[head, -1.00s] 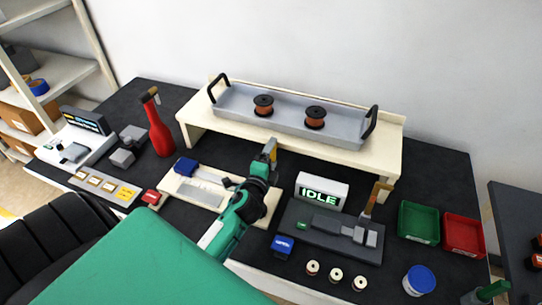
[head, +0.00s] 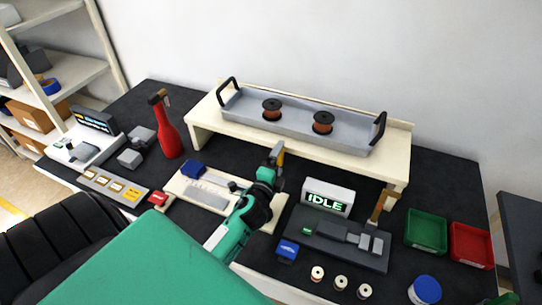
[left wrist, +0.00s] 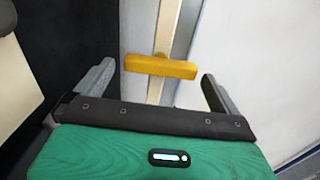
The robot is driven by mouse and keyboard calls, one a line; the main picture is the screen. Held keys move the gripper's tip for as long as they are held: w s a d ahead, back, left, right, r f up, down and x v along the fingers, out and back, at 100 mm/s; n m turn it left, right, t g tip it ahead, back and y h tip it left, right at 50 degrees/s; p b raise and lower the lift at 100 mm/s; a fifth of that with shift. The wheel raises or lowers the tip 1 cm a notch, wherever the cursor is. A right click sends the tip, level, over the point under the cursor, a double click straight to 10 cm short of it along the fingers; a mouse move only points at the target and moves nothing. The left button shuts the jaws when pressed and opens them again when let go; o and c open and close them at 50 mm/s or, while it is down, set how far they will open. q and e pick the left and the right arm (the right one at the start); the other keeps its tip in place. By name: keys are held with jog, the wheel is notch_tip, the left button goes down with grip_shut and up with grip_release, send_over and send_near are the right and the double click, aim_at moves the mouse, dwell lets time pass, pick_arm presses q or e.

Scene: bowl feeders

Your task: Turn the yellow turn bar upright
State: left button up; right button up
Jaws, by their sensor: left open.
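The yellow turn bar (left wrist: 160,66) lies crosswise in the left wrist view, on a short yellow stem in front of a pale upright strip. My left gripper (left wrist: 157,72) is open, with one grey finger on each side of the bar and a gap at both ends. I see no contact. In the head view my left gripper (head: 277,153) points at the front of the cream shelf. A small yellow patch (head: 281,158) shows beside its tip; the rest of the bar is hidden there. My right gripper is not in view.
The cream shelf (head: 200,125) carries a grey tray (head: 345,139) with two copper spools. A red bottle (head: 168,135) stands to the left. An IDLE display (head: 327,196) and a grey fixture (head: 365,258) are right of my left arm. Green (head: 426,232) and red bins stand far right.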

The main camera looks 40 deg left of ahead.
pick_arm(q)
jog(key=b+v, duration=0.3)
jog(key=v, duration=1)
jog(key=shift+s+b, duration=0.15)
jog(key=shift+b, duration=0.2)
jog(key=shift+d, duration=0.1)
